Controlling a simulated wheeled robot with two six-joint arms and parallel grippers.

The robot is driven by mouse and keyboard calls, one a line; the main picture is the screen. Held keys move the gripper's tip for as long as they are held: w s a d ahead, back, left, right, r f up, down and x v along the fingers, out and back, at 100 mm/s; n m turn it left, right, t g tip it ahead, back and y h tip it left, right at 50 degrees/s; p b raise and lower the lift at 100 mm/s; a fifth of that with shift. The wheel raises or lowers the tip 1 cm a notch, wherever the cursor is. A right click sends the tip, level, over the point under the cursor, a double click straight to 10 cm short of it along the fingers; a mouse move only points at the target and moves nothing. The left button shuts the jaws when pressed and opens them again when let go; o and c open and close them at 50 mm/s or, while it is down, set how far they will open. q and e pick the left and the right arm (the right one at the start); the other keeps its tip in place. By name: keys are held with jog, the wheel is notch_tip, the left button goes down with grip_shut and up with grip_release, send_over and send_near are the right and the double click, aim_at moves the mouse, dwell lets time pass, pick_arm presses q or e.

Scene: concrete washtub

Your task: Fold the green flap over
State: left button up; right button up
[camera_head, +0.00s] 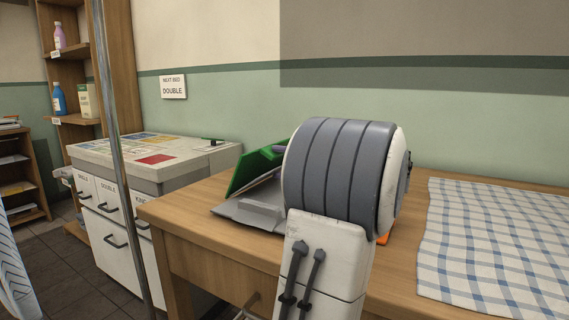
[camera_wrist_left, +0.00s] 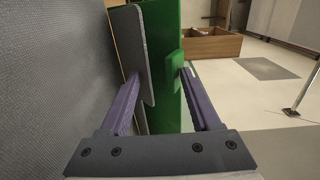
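The green flap (camera_head: 250,168) stands tilted up on the grey folding board (camera_head: 248,211) on the wooden table, partly hidden behind my arm. In the left wrist view the green flap (camera_wrist_left: 160,25) stands upright between my left gripper's purple fingers (camera_wrist_left: 160,75). The fingers are well apart. The right finger's tip is close to a green tab (camera_wrist_left: 174,72) on the flap; I cannot tell whether they touch. The left finger is beside a grey panel (camera_wrist_left: 132,50). In the head view my wrist joint hides most of the left gripper. My right gripper is out of view.
A blue-checked cloth (camera_head: 490,240) lies at the right of the wooden table (camera_head: 190,215). A white drawer cabinet (camera_head: 120,215) stands left of it, with a metal pole (camera_head: 118,130) in front. An orange item (camera_head: 384,239) shows behind my arm.

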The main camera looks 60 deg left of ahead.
pick_arm(q)
jog(key=shift+f, duration=0.2)
jog(key=p+v, duration=0.1)
jog(key=v, duration=0.3)
jog(key=p+v, duration=0.2)
jog(key=v, duration=0.3)
jog(key=shift+w+d+r, duration=0.1)
jog(key=shift+d+r, duration=0.15)
jog(key=shift+w+d, duration=0.2)
jog(key=shift+d, duration=0.2)
